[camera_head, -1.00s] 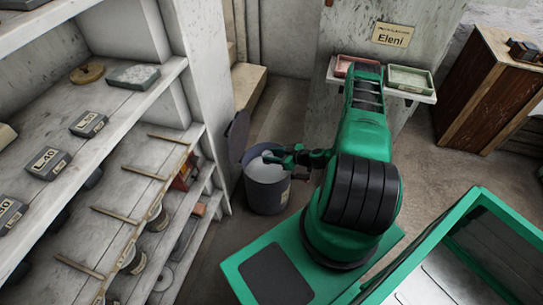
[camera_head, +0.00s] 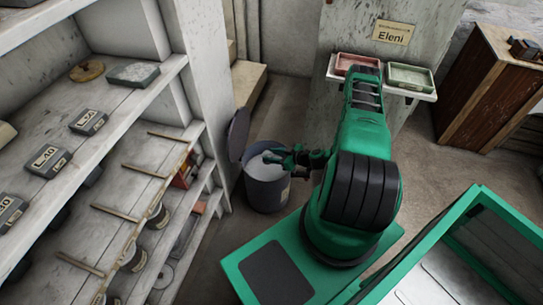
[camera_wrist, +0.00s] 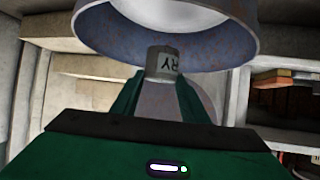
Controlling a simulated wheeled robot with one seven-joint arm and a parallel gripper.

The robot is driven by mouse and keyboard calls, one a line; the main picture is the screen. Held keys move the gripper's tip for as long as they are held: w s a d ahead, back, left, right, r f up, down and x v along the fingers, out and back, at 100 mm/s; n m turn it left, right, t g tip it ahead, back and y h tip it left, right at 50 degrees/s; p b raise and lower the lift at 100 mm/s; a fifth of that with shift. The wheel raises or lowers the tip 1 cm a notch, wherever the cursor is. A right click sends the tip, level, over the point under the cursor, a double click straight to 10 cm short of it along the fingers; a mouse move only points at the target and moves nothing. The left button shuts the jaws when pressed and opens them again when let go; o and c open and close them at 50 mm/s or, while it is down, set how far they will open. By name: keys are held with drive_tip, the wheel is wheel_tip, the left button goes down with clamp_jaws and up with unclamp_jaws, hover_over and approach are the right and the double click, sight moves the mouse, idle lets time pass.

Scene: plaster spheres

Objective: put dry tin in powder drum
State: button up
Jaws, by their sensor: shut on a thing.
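The powder drum (camera_head: 268,195) is a grey-blue bin on the floor beside the shelf, with pale powder (camera_head: 259,170) inside and its round lid (camera_head: 238,135) tipped up at the back. My gripper (camera_head: 276,157) is over the drum's mouth. In the wrist view my gripper (camera_wrist: 163,80) is shut on the dry tin (camera_wrist: 162,62), a small grey tin with the letters "RY" visible. The drum's blue rim (camera_wrist: 110,45) shows close around the tin. The tin cannot be made out in the head view.
The shelf (camera_head: 110,130) on the left holds dark labelled boxes (camera_head: 48,161) and a grey slab (camera_head: 133,74). A red tray (camera_head: 356,65) and a green tray (camera_head: 410,77) sit on a wall ledge. A wooden cabinet (camera_head: 485,85) stands at the right.

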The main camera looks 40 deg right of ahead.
drive_tip(key=shift+f, duration=3.85)
idle(0.6)
drive_tip(key=o, duration=1.2)
drive_tip(key=shift+r, duration=2)
